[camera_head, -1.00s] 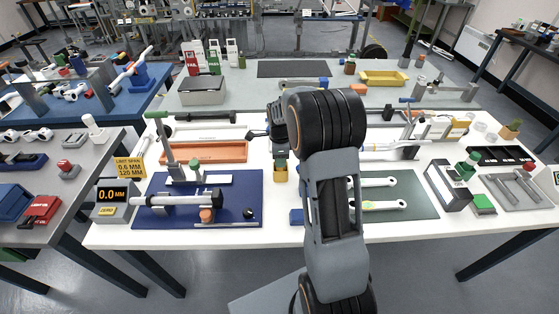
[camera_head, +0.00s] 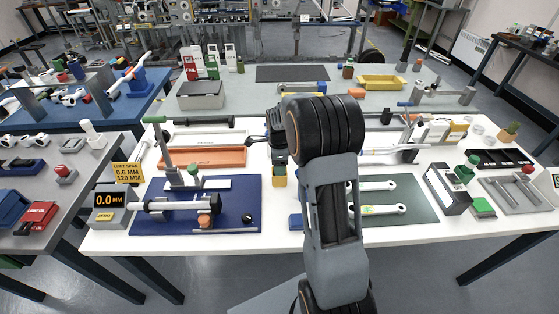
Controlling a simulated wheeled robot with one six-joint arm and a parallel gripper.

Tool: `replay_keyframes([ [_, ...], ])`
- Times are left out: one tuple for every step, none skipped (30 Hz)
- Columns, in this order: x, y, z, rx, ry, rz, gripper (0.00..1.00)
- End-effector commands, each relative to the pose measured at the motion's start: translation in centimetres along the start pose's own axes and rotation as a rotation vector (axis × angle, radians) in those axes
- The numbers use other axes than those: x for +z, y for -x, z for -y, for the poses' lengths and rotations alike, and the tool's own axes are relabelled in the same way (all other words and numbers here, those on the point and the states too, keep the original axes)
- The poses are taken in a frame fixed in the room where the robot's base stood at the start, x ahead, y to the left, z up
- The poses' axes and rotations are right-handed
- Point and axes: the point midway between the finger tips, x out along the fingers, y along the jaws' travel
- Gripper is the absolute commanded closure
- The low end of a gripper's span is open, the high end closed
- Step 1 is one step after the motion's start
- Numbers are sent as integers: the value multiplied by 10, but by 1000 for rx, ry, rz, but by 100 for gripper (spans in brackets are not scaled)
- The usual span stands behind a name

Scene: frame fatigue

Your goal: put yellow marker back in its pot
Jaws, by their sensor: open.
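My gripper (camera_head: 256,139) is above the middle of the white bench, left of my dark wrist, with its dark fingers pointing left. It is open, and I see nothing between its fingers. A small yellow pot-like thing (camera_head: 279,178) stands on the bench just below my gripper. Its top is partly hidden by my gripper, so I cannot tell what is in it. I cannot make out the yellow marker for sure; my arm hides part of the bench to the right.
A blue mat (camera_head: 235,208) with a clamped bar lies on the left, beside a gauge box (camera_head: 108,208). An orange tray (camera_head: 215,158) lies behind it. A grey-green mat (camera_head: 415,212) with wrenches is on the right. A yellow bin (camera_head: 382,82) stands at the back.

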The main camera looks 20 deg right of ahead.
Motion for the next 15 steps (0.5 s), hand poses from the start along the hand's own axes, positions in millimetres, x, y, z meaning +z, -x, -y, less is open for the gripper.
replay_keyframes([
  [0, 0, 0, 0, 0, 0, 40],
  [0, 1, 0, 0, 0, 0, 40],
  [0, 1, 0, 0, 0, 0, 40],
  [0, 2, 0, 0, 0, 0, 40],
  [0, 2, 0, -1, 0, 0, 40],
  [0, 3, 0, -1, 0, 0, 40],
  [0, 9, 1, -4, 0, 1, 40],
  [0, 15, 1, -6, 0, 1, 40],
  [0, 24, 1, -5, 0, 1, 40],
  [0, 30, 1, -7, 0, 1, 40],
  [1, 37, 2, -7, 0, 1, 40],
  [2, 45, 3, -6, 0, 1, 40],
  [2, 52, 4, -7, 0, 1, 40],
  [2, 59, 4, -6, 0, 1, 40],
  [2, 69, 4, -5, 0, 1, 40],
])
